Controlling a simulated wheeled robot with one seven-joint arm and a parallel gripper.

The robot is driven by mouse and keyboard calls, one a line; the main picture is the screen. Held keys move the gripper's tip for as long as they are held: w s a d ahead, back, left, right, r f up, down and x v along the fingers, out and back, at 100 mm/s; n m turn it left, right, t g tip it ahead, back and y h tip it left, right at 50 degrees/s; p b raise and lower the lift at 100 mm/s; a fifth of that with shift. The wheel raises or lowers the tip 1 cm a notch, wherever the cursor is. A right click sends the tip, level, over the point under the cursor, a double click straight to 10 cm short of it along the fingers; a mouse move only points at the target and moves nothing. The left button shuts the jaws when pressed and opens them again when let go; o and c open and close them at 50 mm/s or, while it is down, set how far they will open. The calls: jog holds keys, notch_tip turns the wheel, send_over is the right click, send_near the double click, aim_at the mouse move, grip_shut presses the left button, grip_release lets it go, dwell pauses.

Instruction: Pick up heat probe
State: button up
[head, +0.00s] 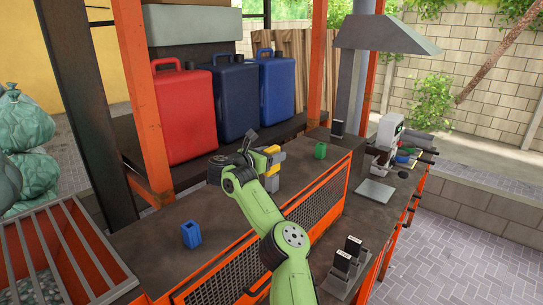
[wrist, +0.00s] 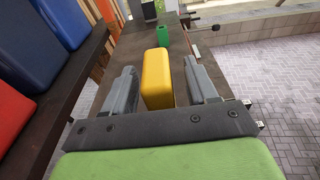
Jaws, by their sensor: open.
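No thing in view is plainly marked as the heat probe. A yellow upright block (wrist: 156,80) with rounded edges stands on the dark worktop in the wrist view, between the two grey fingers of my gripper (wrist: 161,74). The fingers are apart, with a gap on each side of the block, and I see no contact. In the head view my gripper (head: 263,158) is over the worktop beside the yellow block (head: 280,157), and partly hides it. Two black devices (head: 347,256) stand in a holder at the front right.
A green piece (head: 320,151) stands beyond the yellow block, and a blue piece (head: 191,234) stands at the left. Red (head: 183,106) and blue (head: 276,84) canisters line the back shelf. An orange mesh panel (head: 310,208) edges the worktop. Bare worktop lies around the blue piece.

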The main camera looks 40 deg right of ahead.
jog(key=shift+d+r+p, duration=0.25)
jog(key=shift+d+p, duration=0.05)
jog(key=shift+d, duration=0.55)
jog(key=shift+w+d+f, duration=0.2)
jog(key=shift+d+f, duration=0.1)
jog(key=shift+d, duration=0.05)
jog(key=shift+s+a, duration=0.1)
jog(key=shift+a, duration=0.05)
jog(key=shift+c, duration=1)
grip_shut()
